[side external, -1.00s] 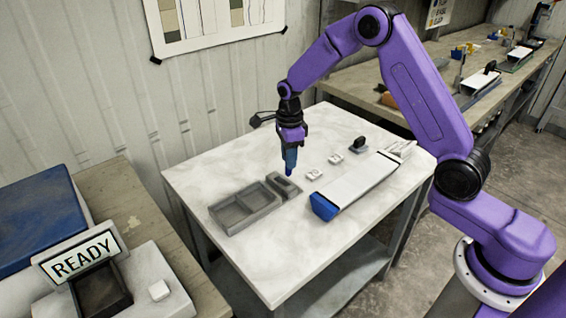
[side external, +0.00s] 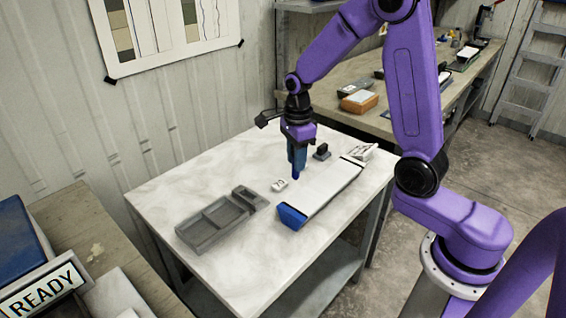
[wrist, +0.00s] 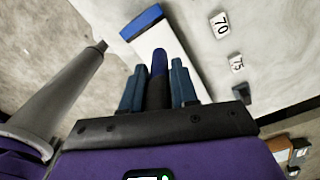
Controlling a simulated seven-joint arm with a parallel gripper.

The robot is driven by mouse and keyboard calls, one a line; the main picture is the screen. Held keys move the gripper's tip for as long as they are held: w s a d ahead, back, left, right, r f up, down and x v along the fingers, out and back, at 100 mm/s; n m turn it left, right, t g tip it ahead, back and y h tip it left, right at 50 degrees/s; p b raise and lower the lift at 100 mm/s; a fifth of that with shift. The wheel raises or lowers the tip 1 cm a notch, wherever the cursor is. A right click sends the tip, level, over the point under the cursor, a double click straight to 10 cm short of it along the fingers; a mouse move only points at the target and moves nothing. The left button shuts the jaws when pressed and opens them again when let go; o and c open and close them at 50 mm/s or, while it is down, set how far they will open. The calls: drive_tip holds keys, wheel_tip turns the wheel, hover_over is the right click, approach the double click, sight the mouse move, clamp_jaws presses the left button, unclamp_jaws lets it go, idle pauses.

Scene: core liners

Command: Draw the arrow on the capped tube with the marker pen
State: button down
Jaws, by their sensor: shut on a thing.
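The capped tube (side external: 325,192) lies on the white table, a long white half-round body with a blue cap (side external: 291,217) at its near end. In the wrist view the blue cap (wrist: 141,22) is at the top and the white body (wrist: 185,62) runs down behind the fingers. My gripper (side external: 297,158) is shut on the marker pen (side external: 295,174), which points down with its blue end lowest. The pen (wrist: 158,64) also shows between the two fingers in the wrist view. Its tip appears above or beside the tube; contact cannot be told. No arrow is discernible on the tube.
A grey compartment tray (side external: 190,238) and a small grey holder (side external: 250,197) stand left of the tube. A black-handled object (side external: 321,152) and white cards (side external: 363,151) are farther back. The table's front left is clear.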

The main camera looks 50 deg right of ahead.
drive_tip(key=s+d+f, duration=0.1)
drive_tip(key=s+d, duration=0.1)
drive_tip(key=d, duration=1)
drive_tip(key=shift+f, duration=2.95)
wheel_tip(320, 180, up, 7)
drive_tip(key=shift+f, duration=4.1)
drive_tip(key=shift+w+a+f, duration=0.1)
drive_tip(key=shift+a, duration=5.95)
